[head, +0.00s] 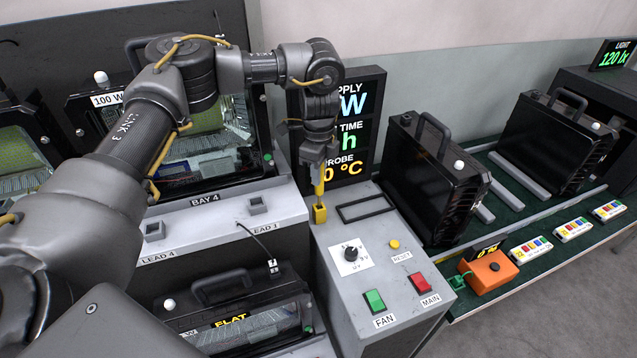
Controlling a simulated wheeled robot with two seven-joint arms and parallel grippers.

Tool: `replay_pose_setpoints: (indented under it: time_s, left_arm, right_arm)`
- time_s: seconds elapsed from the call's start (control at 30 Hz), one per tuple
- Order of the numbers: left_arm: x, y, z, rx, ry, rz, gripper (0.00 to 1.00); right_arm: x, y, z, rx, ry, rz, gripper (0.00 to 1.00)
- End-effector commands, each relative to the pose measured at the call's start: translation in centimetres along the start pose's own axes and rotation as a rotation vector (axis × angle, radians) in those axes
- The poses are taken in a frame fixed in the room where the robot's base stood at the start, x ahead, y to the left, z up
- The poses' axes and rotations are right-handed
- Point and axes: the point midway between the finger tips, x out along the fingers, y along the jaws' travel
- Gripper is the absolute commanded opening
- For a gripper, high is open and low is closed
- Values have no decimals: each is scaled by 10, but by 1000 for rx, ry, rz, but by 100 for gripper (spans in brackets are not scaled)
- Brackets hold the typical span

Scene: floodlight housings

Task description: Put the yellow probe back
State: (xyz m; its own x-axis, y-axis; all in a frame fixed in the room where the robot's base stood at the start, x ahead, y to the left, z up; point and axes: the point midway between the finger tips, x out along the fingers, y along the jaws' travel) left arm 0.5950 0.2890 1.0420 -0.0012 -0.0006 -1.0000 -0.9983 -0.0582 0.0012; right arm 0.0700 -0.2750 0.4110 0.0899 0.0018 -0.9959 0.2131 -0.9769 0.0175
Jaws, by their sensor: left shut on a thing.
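My left gripper (318,160) points down over the grey console (335,245) and is shut on the yellow probe (319,188). The probe hangs upright below the fingers. Its lower end meets or overlaps a small yellow square holder (320,213) on the back left of the console top. I cannot tell whether the tip is inside the holder or just above it. The display (352,125) behind is partly hidden by my arm; its probe line ends in 0 °C. My right gripper is not in view.
An empty black rectangular frame (366,208) lies right of the holder. The console has a dial (351,253), a yellow reset button (394,244), a green fan switch (374,301) and a red main switch (418,283). Black floodlight housings (435,180) stand at right; an orange box (488,272) sits nearer.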

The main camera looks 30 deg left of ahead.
Motion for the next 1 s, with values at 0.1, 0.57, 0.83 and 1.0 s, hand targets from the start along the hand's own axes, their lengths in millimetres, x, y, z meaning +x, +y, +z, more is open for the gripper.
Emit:
replay_pose_setpoints:
  time_s: [0.1, 0.57, 0.83, 1.0]
  left_arm:
    - [5, 0, 0, 0, 1, 1, 0]
    - [41, 0, 0, 0, -1, 0, 0]
    - [43, 0, 0, 0, 0, 0, 0]
    - [45, 0, 0, 0, 0, 0, 34]
  right_arm:
    - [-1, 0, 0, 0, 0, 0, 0]
    - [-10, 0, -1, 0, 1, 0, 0]
    - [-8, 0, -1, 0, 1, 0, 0]
    - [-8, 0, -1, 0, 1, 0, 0]
